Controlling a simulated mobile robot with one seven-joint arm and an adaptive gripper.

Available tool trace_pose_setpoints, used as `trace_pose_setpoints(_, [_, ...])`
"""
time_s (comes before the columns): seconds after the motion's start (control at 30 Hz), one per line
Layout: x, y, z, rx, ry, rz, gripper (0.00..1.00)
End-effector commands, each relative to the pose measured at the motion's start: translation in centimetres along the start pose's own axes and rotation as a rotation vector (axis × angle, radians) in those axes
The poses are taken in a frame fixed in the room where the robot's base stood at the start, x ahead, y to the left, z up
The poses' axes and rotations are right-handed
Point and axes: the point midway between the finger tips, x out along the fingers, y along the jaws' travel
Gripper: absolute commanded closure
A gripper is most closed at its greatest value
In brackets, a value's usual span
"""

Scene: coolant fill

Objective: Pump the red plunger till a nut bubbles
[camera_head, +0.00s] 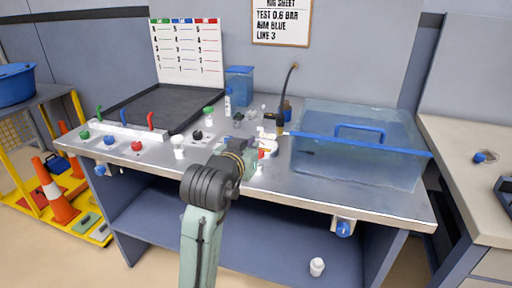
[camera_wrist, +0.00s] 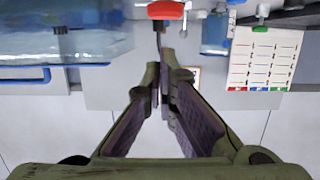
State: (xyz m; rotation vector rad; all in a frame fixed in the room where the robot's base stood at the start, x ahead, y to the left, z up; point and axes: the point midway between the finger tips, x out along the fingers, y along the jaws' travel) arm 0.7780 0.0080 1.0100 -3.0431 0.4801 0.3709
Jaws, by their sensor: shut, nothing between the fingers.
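A red plunger knob (camera_wrist: 165,10) shows at the top edge of the upside-down wrist view, just beyond my fingertips. In the head view a small red part (camera_head: 260,154) shows beside my gripper (camera_head: 254,146), partly hidden by it. In the wrist view the fingers of my gripper (camera_wrist: 164,62) meet at their tips with nothing between them. They look apart from the red knob. A clear water tank (camera_head: 400,170) with a blue rim stands to the right, with a small dark part inside. I cannot make out a nut or any bubbles.
Red, blue and green levers (camera_head: 151,121) stand at left before a black tray (camera_head: 118,110). A black-and-brass hose (camera_head: 281,118) rises behind my gripper. A blue container (camera_head: 239,82) and small fittings (camera_head: 239,120) crowd the bench middle.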

Motion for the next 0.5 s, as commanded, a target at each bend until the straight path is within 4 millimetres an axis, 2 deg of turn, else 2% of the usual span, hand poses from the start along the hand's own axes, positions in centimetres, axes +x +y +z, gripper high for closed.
trace_pose_setpoints(0.1, [-2.4,0.0,0.2,0.002,0.004,-0.001,1.0])
trace_pose_setpoints(0.2, [-3.9,0.0,0.1,0.002,0.004,-0.001,1.0])
trace_pose_setpoints(0.33, [-5.1,0.0,0.0,0.0,0.002,0.0,1.0])
trace_pose_setpoints(0.5, [-5.5,0.0,0.0,0.0,0.001,0.0,1.0])
